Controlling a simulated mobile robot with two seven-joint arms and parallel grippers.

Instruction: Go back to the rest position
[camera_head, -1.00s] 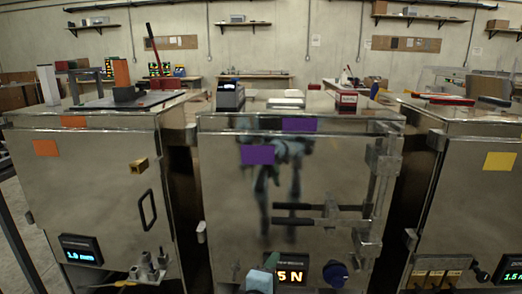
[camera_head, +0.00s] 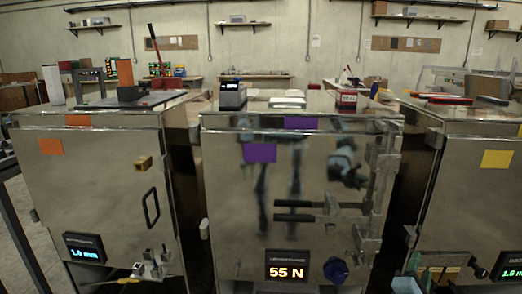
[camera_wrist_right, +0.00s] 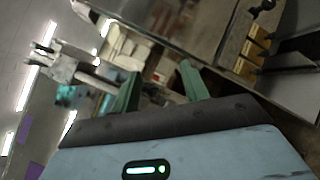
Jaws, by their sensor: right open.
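My right gripper (camera_head: 405,285) shows only as a small teal part at the bottom edge of the head view, in front of the gap between the middle and right trailers. In the right wrist view its two green fingers (camera_wrist_right: 160,85) stand apart, with nothing held between them. My left gripper is not in view. The middle trailer (camera_head: 225,190) has purple labels, a latch with two dark bars (camera_head: 300,210), a display reading 55 N (camera_head: 287,272) and a blue knob (camera_head: 336,270). My blurred reflection shows on its door.
The left trailer (camera_head: 90,195) has orange labels and a black handle (camera_head: 151,207). The right trailer (camera_head: 475,200) has a yellow label and brass blocks (camera_head: 435,275), which also show in the right wrist view (camera_wrist_right: 255,45). Narrow gaps separate the trailers.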

